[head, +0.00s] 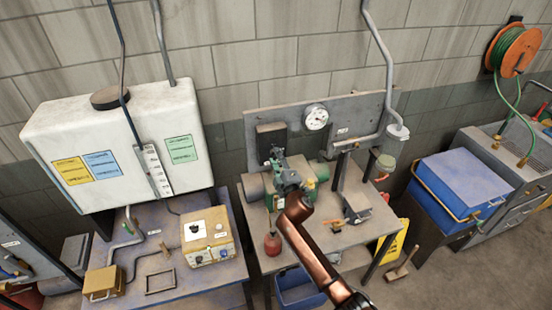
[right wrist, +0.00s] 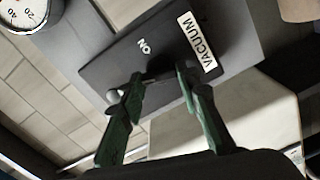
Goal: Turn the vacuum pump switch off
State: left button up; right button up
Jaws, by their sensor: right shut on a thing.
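In the head view the dark box (head: 271,136) is on the grey back panel, just beyond my right gripper (head: 278,163). In the right wrist view my right gripper (right wrist: 160,76) has its green fingers on either side of a small dark switch lever (right wrist: 159,67) on the box face, shut on it. The lever is mostly hidden between the fingertips, so its exact position is hard to tell. My left gripper is not in view.
A round gauge (head: 316,117) is on the panel right of the box, and a grey pipe (head: 388,70) runs down beside it. The green pump (head: 254,187) and a red oil can (head: 272,245) are close to my right arm.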

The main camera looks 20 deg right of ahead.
jog(key=shift+n, duration=1.7)
jog(key=shift+f, duration=0.1)
jog(key=o, duration=1.2)
jog(key=shift+c, duration=0.2)
jog(key=s, duration=1.2)
jog(key=shift+d, duration=0.15)
